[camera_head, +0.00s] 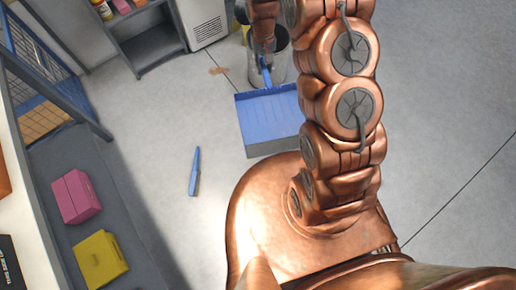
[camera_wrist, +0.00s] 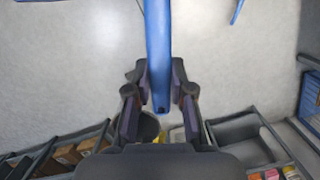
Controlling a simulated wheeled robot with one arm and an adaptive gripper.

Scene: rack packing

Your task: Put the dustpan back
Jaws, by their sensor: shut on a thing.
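The blue dustpan (camera_head: 268,120) is in the middle of the head view, its wide pan toward me and its handle pointing up the picture. My gripper (camera_head: 265,52) is at the top of that handle. In the wrist view, my gripper (camera_wrist: 161,75) has its two dark fingers on either side of the blue handle (camera_wrist: 158,35) and is shut on it. The pan itself is outside the wrist view. I cannot tell whether the pan touches the floor. My arm hides part of the right side of the head view.
A grey cylindrical bin (camera_head: 281,65) stands just behind the dustpan. A slim blue object (camera_head: 195,172) lies on the floor. A pink box (camera_head: 76,196) and yellow box (camera_head: 101,260) sit on a shelf at left. A dark shelf unit (camera_head: 150,48) stands behind. Floor at right is clear.

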